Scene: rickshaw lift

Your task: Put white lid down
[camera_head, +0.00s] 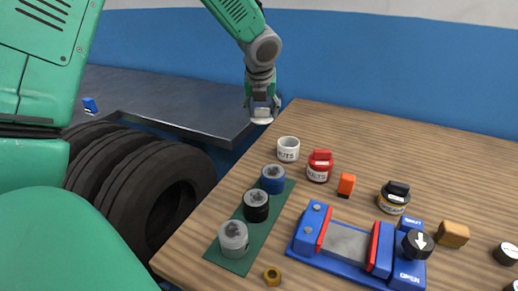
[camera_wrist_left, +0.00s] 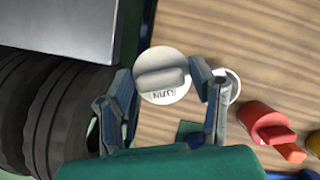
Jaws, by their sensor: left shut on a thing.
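My left gripper (camera_head: 262,106) hangs at the far left corner of the wooden table, pointing down. It is shut on the white lid (camera_head: 262,120), whose edge shows just under the fingertips. In the left wrist view the round white lid (camera_wrist_left: 160,94) sits between the two fingers, with a raised grip bar and dark lettering. The white jar marked NUTS (camera_head: 288,149) stands upright and open on the table, right of and below the lid in the head view. Part of its rim also shows in the left wrist view (camera_wrist_left: 235,88). My right gripper is not in view.
A red jar (camera_head: 320,170), an orange block (camera_head: 346,184) and a dark-lidded jar (camera_head: 394,198) stand nearby. A green strip (camera_head: 235,262) bears three cylinders. A blue vise-like fixture (camera_head: 300,243) lies at the front. Tires (camera_head: 170,190) stand left of the table. The far tabletop is clear.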

